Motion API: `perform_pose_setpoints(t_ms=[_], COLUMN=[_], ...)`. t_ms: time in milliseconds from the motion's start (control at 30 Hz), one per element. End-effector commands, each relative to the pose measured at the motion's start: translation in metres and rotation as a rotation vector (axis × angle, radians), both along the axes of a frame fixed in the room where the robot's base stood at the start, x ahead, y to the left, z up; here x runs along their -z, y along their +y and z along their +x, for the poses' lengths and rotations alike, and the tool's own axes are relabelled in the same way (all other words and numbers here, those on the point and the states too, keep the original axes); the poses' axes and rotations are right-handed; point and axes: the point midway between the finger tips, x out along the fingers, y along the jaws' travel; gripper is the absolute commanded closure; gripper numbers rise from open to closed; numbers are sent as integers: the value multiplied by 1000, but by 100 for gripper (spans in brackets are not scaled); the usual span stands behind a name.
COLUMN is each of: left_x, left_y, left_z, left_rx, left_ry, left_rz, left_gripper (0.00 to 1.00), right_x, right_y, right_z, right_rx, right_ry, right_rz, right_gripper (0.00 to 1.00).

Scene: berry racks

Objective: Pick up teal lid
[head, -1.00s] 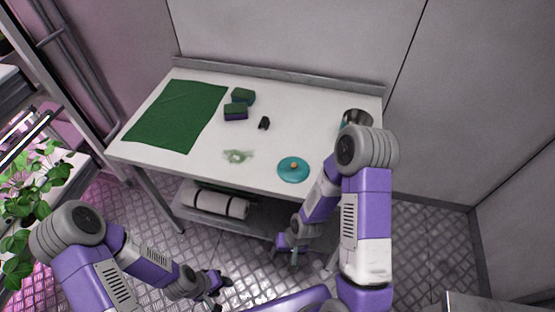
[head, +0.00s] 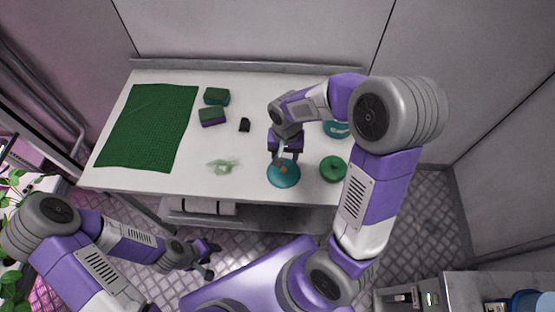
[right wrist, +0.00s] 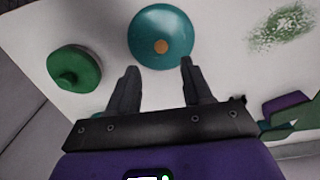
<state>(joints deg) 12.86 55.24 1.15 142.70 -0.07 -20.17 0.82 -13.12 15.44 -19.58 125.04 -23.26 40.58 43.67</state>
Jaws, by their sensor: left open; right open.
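The teal lid (head: 284,177), a round disc with a small orange knob, lies on the white table near its front edge. It also shows in the right wrist view (right wrist: 148,27), just beyond the fingertips. My right gripper (head: 285,160) is above the lid and points down, with its fingers apart and nothing between them. In the right wrist view, the open fingers (right wrist: 159,66) stand on either side of the knob's line, short of it. My left gripper (head: 211,260) is open and empty, low in front of the table.
A green lid (head: 333,169) lies right of the teal lid. A teal object (head: 337,130) is partly hidden behind my right arm. Two sponges (head: 213,116), a small black item (head: 244,125), a green smear (head: 222,166) and a green mat (head: 148,130) lie to the left.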

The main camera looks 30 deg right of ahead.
Motion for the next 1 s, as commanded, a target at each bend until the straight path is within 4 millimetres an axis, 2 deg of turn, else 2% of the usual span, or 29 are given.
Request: perform_pose_setpoints(t_ms=[433, 567, 767, 867, 1000], left_x=[20, 22, 21, 21, 21], left_y=[0, 0, 0, 0, 0], left_z=[0, 0, 0, 0, 0], left_rx=[-1, -1, 0, 0, 0], left_ry=[1, 1, 1, 1, 1], left_rz=[0, 0, 0, 0, 0], left_gripper=[53, 53, 53, 53, 53], right_x=[63, 70, 70, 70, 70], right_y=[2, 2, 3, 3, 3], right_z=[4, 5, 5, 5, 5], right_rx=[-1, -1, -1, -1, -1], right_ry=[6, 3, 2, 2, 2], right_rz=[0, 1, 1, 1, 1], right_gripper=[50, 50, 50, 62, 84])
